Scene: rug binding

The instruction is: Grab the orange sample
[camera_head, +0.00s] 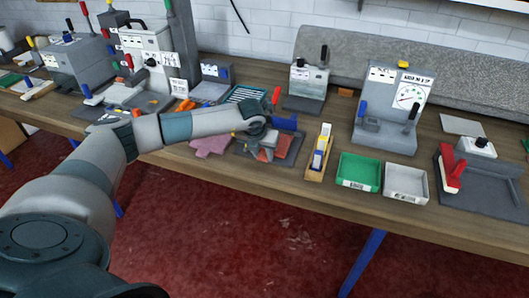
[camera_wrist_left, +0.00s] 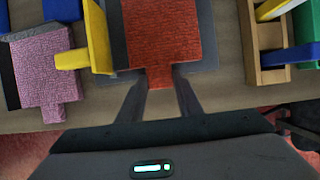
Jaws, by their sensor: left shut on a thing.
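The orange sample (camera_wrist_left: 160,35) is a textured orange-red piece with a narrow tab, lying on a grey plate (camera_wrist_left: 208,40) in the left wrist view. My left gripper (camera_wrist_left: 161,84) has its two fingers on either side of the tab, shut on it. In the head view, the orange sample (camera_head: 268,142) is partly hidden by my left gripper (camera_head: 262,150) above it. A pink sample (camera_wrist_left: 44,66) lies to the left in the wrist view; it also shows in the head view (camera_head: 210,144). My right gripper is not in view.
A yellow part (camera_wrist_left: 96,40) stands close to the left of the orange sample. A wooden tray (camera_head: 314,172), green bin (camera_head: 359,185) and white bin (camera_head: 405,196) stand to the right. Machines (camera_head: 389,137) line the back of the bench. The floor in front is clear.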

